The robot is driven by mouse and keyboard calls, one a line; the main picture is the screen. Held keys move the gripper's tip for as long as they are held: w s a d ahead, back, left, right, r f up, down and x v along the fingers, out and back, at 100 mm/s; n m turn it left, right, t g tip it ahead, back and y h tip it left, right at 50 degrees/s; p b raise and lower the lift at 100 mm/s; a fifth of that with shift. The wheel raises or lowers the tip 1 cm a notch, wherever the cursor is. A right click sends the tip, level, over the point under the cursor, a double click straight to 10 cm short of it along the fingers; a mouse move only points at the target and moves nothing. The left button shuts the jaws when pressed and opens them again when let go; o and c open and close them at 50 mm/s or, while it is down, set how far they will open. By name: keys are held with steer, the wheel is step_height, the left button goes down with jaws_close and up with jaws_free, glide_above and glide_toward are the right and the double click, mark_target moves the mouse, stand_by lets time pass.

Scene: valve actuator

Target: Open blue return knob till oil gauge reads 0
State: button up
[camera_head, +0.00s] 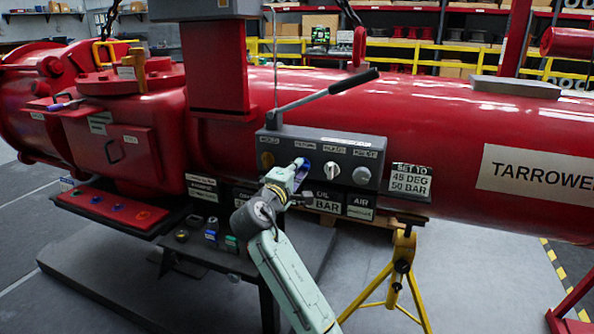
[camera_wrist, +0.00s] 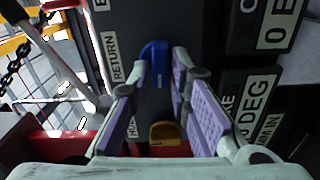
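The blue return knob (camera_wrist: 155,55) shows in the wrist view beside a "RETURN" label, just ahead of and between my fingertips. My gripper (camera_wrist: 160,75) has its two purple-padded fingers apart on either side of it; I cannot tell whether they touch it. In the head view my gripper (camera_head: 299,170) is at the front of the grey control panel (camera_head: 300,145) and largely covers the blue knob. An "OIL BAR" label (camera_head: 327,201) sits below the panel, partly behind my gripper. The oil gauge reading cannot be made out.
A gold knob (camera_head: 266,160) is left of my gripper; a white knob (camera_head: 331,172) and grey knob (camera_head: 361,176) are to the right. A long lever (camera_head: 325,94) rises above the panel. A yellow stand (camera_head: 402,265) is below right.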

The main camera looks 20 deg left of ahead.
steer(key=shift+o, duration=1.2)
steer(key=s, duration=1.2)
steer(key=shift+a, duration=0.2)
